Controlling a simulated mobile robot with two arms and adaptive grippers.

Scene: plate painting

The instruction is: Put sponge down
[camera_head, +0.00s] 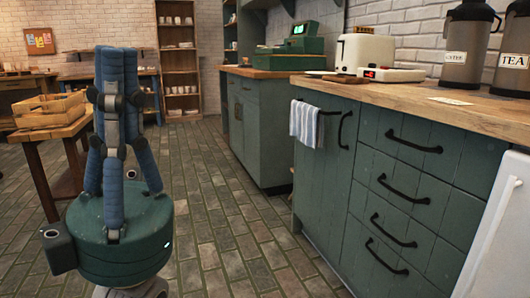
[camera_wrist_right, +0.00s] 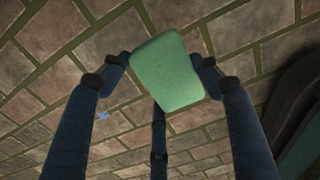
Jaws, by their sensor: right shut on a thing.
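In the right wrist view, a pale green sponge (camera_wrist_right: 168,72) is held between the fingertips of my right gripper (camera_wrist_right: 165,72). One finger presses on its left side and one on its right; the third finger comes up from below and its tip is hidden behind the sponge. Brick floor shows behind it. In the head view, my left gripper (camera_head: 117,62) points up and away at the left, with blue fingers on a green palm. Its fingers overlap in this view, so their gap is unclear. Nothing shows held in it. My right gripper and the sponge are outside the head view.
A wooden counter (camera_head: 450,108) over green drawers runs along the right. A striped towel (camera_head: 307,124) hangs on its front. A toaster (camera_head: 362,53) and dark urns (camera_head: 467,45) stand on it. A wooden crate (camera_head: 48,110) sits on a left table. The floor between is clear.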

